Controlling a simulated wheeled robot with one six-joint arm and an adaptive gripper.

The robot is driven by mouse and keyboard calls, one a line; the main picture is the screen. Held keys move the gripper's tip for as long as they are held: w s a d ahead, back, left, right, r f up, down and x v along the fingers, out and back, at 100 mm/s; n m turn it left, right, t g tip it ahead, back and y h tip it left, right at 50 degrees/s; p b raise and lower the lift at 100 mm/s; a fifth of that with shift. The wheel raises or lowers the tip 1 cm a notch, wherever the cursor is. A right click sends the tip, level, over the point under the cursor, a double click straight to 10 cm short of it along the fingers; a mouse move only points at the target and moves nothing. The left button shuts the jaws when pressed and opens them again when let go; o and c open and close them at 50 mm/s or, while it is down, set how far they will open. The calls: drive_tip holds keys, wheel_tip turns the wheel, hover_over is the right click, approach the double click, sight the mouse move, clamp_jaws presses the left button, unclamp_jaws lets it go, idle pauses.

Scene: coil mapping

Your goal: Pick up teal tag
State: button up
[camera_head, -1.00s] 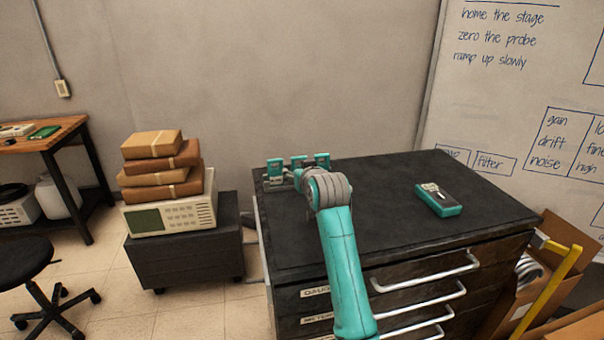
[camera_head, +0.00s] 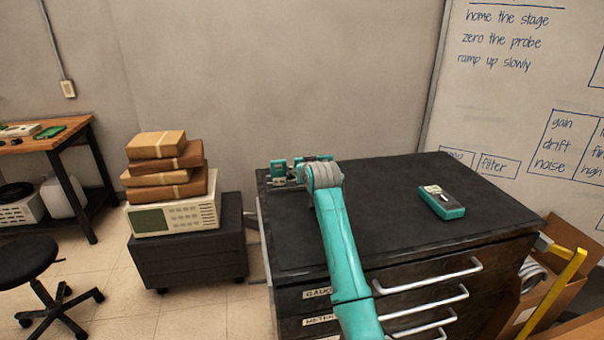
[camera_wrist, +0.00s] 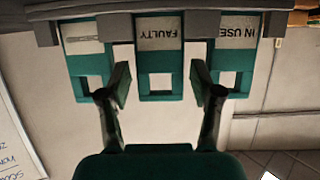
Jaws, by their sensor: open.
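Three teal tags hang in a row from a dark grey rail (camera_wrist: 120,27) in the wrist view. The middle tag (camera_wrist: 160,88) reads FAULTY, the right tag (camera_wrist: 235,75) reads IN USE, and the left tag (camera_wrist: 88,85) has a pale label I cannot read. Each has a square hole at its free end. My gripper (camera_wrist: 161,92) is open, with one finger on each side of the middle tag's holed end; contact is not clear. In the head view, the left part of the tag row (camera_head: 278,169) shows beyond my wrist, which hides much of the rest.
The tags stand at the far left of a black-topped drawer cabinet (camera_head: 385,235). A teal and grey handheld device (camera_head: 442,202) lies on its right. Stacked brown parcels (camera_head: 165,170) sit on a cream instrument (camera_head: 172,215) to the left.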

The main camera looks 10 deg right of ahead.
drive_tip(key=shift+x, duration=1.25)
drive_tip(key=c, duration=0.7)
drive_tip(key=shift+r, duration=0.1)
